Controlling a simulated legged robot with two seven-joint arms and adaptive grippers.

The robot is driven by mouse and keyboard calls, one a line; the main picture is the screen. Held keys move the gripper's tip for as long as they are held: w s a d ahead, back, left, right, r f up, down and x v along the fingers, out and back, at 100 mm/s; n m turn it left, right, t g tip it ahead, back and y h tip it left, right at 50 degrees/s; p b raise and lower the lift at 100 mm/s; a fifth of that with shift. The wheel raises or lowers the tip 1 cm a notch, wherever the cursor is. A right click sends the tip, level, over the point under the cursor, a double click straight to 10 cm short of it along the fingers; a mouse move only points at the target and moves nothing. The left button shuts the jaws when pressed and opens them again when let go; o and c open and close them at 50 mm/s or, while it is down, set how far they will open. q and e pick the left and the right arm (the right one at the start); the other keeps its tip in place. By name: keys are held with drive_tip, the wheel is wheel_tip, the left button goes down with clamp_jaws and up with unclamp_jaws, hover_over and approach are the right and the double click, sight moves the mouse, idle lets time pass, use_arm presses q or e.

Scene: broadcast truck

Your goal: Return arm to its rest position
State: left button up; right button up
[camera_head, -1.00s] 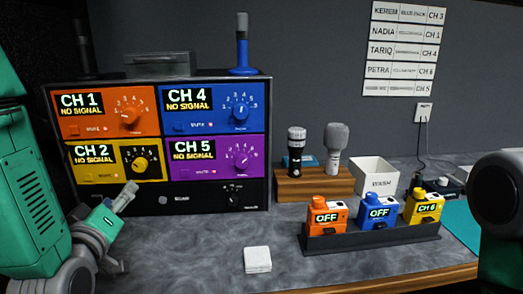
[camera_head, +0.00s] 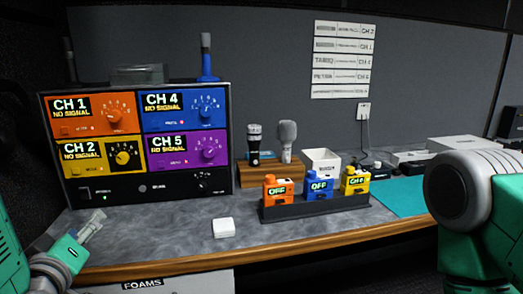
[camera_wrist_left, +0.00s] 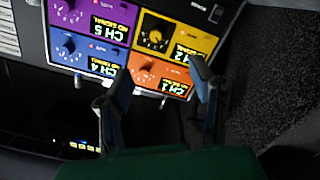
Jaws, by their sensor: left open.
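My left gripper (camera_head: 88,232) is at the lower left of the head view, in front of the desk's left end and below the receiver. It is open and empty; in the left wrist view its two fingers (camera_wrist_left: 160,90) stand apart with the receiver's coloured panels beyond them. The receiver (camera_head: 140,190) is a black box with orange CH 1, yellow CH 2, blue CH 4 and purple CH 5 panels, each reading NO SIGNAL. A green light shows at its lower left. My right arm shows at the right edge of the head view; its gripper is out of frame.
A charging dock (camera_head: 318,208) holds orange and blue packs reading OFF and a yellow pack. Two microphones stand in a wooden block (camera_head: 262,174) beside a white box (camera_head: 322,160). A white square pad (camera_head: 223,228) lies near the desk's front edge. The desk between pad and receiver is clear.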

use_arm(q)
drive_tip(key=s+d+f+m+g+h, duration=0.1)
drive_tip(key=s+d+f+m+g, duration=0.2)
drive_tip(key=f, duration=0.7)
drive_tip(key=s+d+f+m+g+h, duration=0.15)
drive_tip(key=s+f+g, duration=0.25)
drive_tip(key=f, duration=0.6)
drive_tip(key=s+d+f+m+g, duration=0.1)
drive_tip(key=s+f+m+g, duration=0.1)
drive_tip(key=s+f+g, duration=0.2)
drive_tip(key=s+f+m+g+h, duration=0.1)
drive_tip(key=s+f+m+g, duration=0.2)
drive_tip(key=s+f, duration=0.7)
drive_tip(key=s+g, duration=0.2)
drive_tip(key=s, duration=0.4)
drive_tip(key=shift+d+f, duration=0.35)
drive_tip(key=shift+w, duration=0.15)
